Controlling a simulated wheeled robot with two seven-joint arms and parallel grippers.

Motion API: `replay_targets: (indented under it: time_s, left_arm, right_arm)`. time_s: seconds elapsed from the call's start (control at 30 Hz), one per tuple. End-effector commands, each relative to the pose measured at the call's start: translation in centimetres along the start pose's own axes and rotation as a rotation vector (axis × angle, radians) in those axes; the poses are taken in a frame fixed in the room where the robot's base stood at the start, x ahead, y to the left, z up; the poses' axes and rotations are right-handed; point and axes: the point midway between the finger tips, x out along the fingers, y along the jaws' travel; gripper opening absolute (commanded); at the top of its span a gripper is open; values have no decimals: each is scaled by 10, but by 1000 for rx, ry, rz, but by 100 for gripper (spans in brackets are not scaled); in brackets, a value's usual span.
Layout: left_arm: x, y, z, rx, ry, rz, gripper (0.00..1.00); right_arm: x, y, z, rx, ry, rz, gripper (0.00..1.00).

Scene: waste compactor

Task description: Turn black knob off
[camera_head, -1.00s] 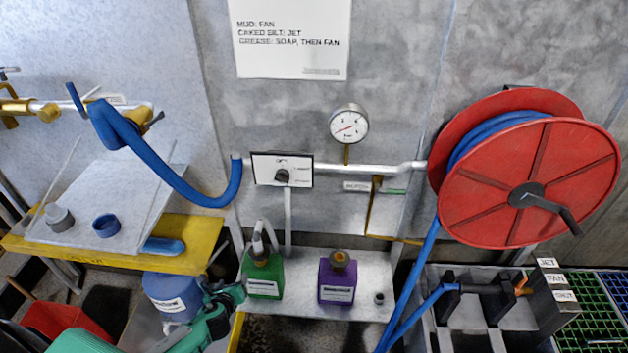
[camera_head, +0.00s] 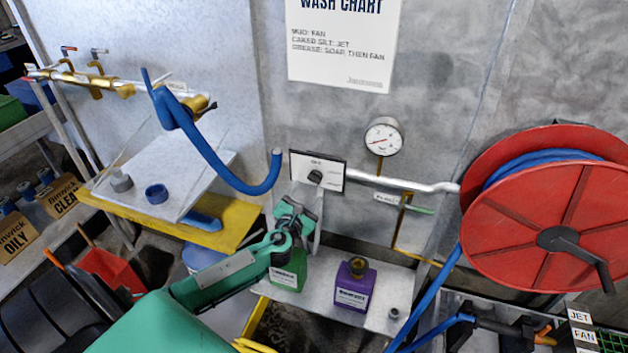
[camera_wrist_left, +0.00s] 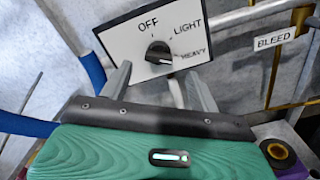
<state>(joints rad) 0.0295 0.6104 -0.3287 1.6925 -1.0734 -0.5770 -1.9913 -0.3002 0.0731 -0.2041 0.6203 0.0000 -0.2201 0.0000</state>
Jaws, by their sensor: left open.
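The black knob (camera_head: 315,177) sits on a white wall panel (camera_head: 331,171) left of the pressure gauge. In the left wrist view the knob (camera_wrist_left: 158,53) shows up close, with OFF, LIGHT and HEAVY printed around it. My left gripper (camera_head: 298,203) is just below the panel in the head view. In the wrist view its two fingers (camera_wrist_left: 162,84) are apart, one each side below the knob, with nothing between them. I cannot tell how far the fingertips are from the panel. My right gripper is not in view.
A blue hose (camera_head: 215,160) hangs left of the panel. A pipe (camera_head: 405,184) runs right below the gauge (camera_head: 383,139) towards the red hose reel (camera_head: 550,215). A green bottle (camera_head: 290,270) and a purple bottle (camera_head: 353,285) stand on the shelf (camera_head: 385,318) below.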

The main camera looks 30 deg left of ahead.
Motion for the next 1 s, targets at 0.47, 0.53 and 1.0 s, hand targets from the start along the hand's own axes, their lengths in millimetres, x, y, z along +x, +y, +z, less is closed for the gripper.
replay_targets:
  time_s: [0.47, 0.53, 1.0]
  left_arm:
    - [63, 0, 0, -2, 1, 0, 62]
    - [65, 0, 0, -1, 1, 0, 62]
    - [66, 0, 0, -1, 1, 0, 26]
  right_arm:
    - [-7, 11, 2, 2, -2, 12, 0]
    - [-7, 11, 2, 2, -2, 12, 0]
    - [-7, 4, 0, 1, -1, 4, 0]
